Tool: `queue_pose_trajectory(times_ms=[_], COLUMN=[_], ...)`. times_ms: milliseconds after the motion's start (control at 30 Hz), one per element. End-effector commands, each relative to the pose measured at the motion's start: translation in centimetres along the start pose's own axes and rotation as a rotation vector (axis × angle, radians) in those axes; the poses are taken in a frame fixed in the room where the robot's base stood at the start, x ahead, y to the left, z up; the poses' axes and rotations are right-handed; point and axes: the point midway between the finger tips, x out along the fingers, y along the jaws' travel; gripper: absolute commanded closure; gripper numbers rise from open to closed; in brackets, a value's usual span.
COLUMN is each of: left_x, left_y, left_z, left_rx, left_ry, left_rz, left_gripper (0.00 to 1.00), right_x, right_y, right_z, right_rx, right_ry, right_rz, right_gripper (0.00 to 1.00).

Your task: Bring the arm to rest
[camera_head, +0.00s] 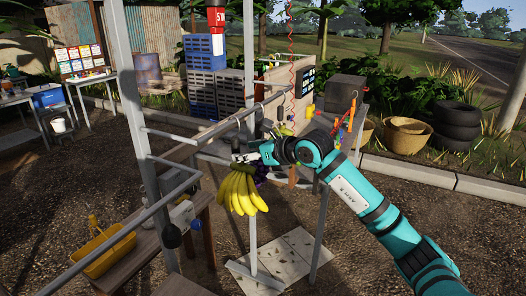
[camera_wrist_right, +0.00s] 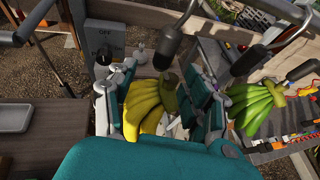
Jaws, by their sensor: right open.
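My right arm reaches in from the lower right of the head view. Its gripper (camera_head: 246,155) is beside the hanging rail, at the top of a yellow banana bunch (camera_head: 240,190). In the right wrist view the yellow bunch (camera_wrist_right: 145,108) shows between the two spread fingers of the gripper (camera_wrist_right: 157,85). The fingers look apart, and I cannot tell whether they touch the bunch. My left gripper is in neither view.
A metal rail (camera_head: 195,145) and upright posts (camera_head: 130,120) stand close to the arm. A green banana bunch (camera_wrist_right: 258,105) hangs to the right in the wrist view. A yellow basket (camera_head: 103,252) is on a wooden table at lower left. Wicker baskets (camera_head: 406,136) and stacked tyres (camera_head: 456,122) stand at right.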

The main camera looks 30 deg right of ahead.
Motion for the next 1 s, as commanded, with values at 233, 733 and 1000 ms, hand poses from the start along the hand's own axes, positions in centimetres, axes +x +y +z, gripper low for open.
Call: queue_pose_trajectory(times_ms=[233,733,1000], left_x=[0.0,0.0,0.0], left_y=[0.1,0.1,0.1], left_z=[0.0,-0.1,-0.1], left_rx=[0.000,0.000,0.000], left_ry=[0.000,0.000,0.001], left_rz=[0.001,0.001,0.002], left_gripper=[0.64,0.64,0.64], right_x=[-5.4,-8.4,-7.4], right_y=[-0.1,0.4,11.4], right_z=[0.0,0.1,-0.2], right_rx=[-0.005,0.004,0.316], right_ry=[0.000,-0.009,-0.243], right_rz=[-0.004,0.011,0.413], right_gripper=[0.49,0.49,0.49])
